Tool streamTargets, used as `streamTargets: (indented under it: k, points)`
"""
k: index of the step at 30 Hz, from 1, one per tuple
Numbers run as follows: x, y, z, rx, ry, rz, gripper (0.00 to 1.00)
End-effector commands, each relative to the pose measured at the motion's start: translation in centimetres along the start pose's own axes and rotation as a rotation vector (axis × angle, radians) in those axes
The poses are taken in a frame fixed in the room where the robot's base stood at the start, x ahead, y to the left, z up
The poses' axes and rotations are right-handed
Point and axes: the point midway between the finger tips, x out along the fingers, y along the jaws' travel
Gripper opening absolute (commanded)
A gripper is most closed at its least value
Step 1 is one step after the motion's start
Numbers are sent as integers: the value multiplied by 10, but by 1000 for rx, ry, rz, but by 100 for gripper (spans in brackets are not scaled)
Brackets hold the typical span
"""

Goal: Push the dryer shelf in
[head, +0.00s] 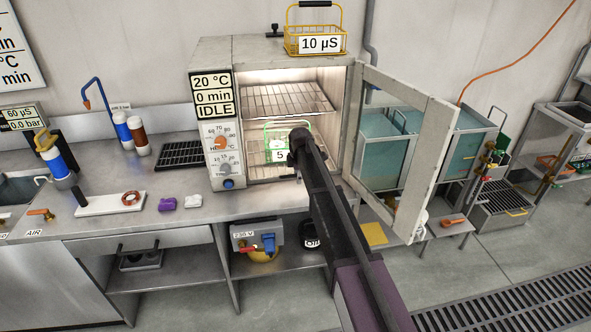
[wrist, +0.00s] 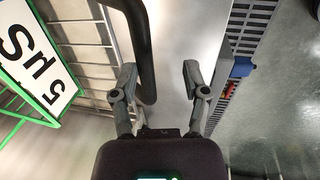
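The dryer (head: 218,60) stands on the bench with its glass door (head: 403,140) swung open to the right. Inside are an upper wire shelf (head: 285,98) and a lower wire shelf, which shows in the wrist view (wrist: 85,52). A green wire basket labelled "5 µS" (head: 268,146) stands on the lower shelf, partly hidden by my arm; it also shows in the wrist view (wrist: 20,112). My gripper is at the dryer's opening; its fingers show apart in the wrist view (wrist: 158,85). A dark curved bar (wrist: 140,45) lies by the left finger. I cannot tell whether they touch.
A yellow basket labelled "10 µS" (head: 316,42) stands on top of the dryer. The open door borders my arm on the right. Purple (head: 167,204) and white cloths (head: 193,201) and a white board (head: 110,203) lie on the bench at left.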

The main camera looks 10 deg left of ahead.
Motion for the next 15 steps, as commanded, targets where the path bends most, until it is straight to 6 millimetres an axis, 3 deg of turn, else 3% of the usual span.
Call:
streamTargets:
  k: [1,15]
  points:
    - [-2,-11,0,0,0,-1,57]
    - [-15,-76,0,0,0,0,57]
